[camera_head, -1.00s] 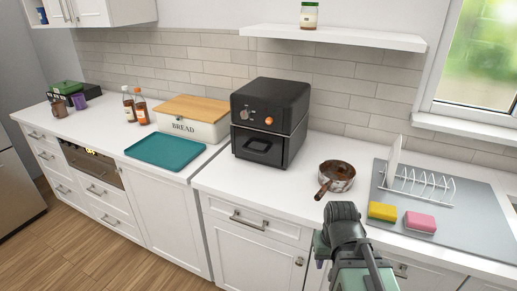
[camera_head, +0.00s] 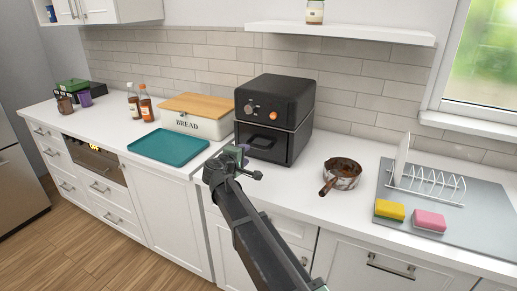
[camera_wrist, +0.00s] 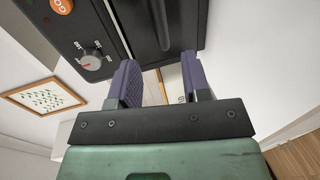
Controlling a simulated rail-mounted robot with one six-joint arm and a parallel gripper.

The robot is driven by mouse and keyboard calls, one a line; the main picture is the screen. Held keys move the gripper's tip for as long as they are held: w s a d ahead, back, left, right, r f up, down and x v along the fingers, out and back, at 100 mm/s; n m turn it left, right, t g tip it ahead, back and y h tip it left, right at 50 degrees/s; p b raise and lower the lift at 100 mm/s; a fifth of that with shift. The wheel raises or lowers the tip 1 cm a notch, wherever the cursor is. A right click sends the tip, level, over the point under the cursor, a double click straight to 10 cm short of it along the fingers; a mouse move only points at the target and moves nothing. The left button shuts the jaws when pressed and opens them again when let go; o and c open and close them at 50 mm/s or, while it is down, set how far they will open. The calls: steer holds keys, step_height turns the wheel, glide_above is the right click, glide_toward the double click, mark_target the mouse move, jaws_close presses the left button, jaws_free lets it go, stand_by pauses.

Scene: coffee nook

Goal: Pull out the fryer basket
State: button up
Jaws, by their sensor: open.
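The black air fryer (camera_head: 287,100) stands on the white counter, with a grey knob and an orange knob on its upper front. Its basket (camera_head: 250,132) is in the lower front, with a dark handle; it looks closed. In the wrist view, the fryer's front panel (camera_wrist: 95,25) and basket front (camera_wrist: 185,28) fill the top, turned sideways. My gripper (camera_wrist: 160,80) is open and empty, its two purple fingers spread just short of the basket front. In the head view, my gripper (camera_head: 245,150) is in front of the fryer's lower front and hides part of it.
A teal tray (camera_head: 168,147) and a bread box (camera_head: 190,123) with a wooden lid are left of the fryer. A pan (camera_head: 343,173) stands to the right, near sponges (camera_head: 429,220) and a dish rack (camera_head: 425,184). Counter between fryer and pan is clear.

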mark_target(256, 147)
steer(key=b+x, duration=0.2)
steer(key=x, duration=0.9)
steer(key=shift+s+d+f, duration=0.1)
steer(key=shift+d+f, duration=0.05)
jaws_close()
